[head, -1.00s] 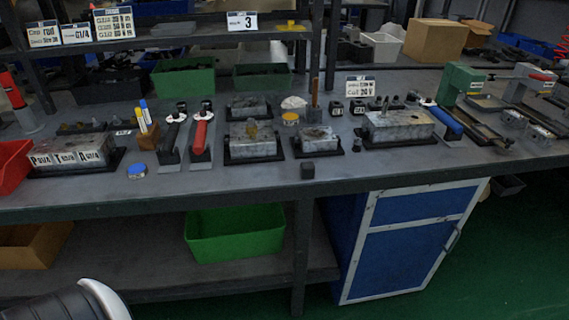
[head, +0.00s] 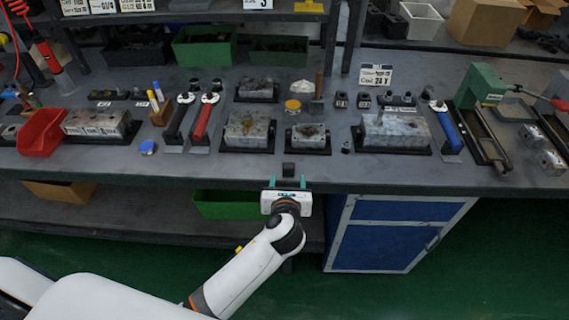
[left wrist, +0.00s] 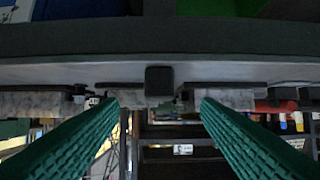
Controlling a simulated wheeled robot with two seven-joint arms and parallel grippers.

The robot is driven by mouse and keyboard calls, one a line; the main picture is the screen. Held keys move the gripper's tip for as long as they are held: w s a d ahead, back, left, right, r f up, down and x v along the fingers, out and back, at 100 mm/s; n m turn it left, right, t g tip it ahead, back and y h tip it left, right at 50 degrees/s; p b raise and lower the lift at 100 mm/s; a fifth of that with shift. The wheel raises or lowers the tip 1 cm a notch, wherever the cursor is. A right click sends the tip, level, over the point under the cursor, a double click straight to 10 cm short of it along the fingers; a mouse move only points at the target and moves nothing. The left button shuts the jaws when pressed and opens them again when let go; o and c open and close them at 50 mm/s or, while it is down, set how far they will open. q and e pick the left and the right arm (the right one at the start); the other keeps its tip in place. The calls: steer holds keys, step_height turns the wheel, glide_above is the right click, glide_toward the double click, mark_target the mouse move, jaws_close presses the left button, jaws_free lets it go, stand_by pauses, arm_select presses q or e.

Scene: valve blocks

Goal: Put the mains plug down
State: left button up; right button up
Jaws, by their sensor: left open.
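A small dark block (head: 288,169), the likeliest mains plug though too small to be sure, stands on the bench near its front edge. It also shows in the left wrist view as a dark square (left wrist: 159,81) in the middle, between the lines of the two fingers. My left gripper (head: 288,183) is open, its two green fingers pointing at the block from the front edge side. In the left wrist view the fingers (left wrist: 160,108) are wide apart with nothing between them. The block stands free beyond the fingertips. My right gripper is out of view.
Behind the block, metal valve blocks sit in black trays (head: 275,150). A red-handled tool (head: 202,122) and a blue cap (head: 148,147) lie to the left, a red bin (head: 42,133) farther left. The bench's front strip (head: 235,172) is mostly clear.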

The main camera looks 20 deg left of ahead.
mark_target(289, 165)
arm_select(q)
steer(key=x, duration=1)
steer(key=shift+d, duration=0.1)
steer(key=shift+r, duration=0.1)
steer(key=c, duration=1.1)
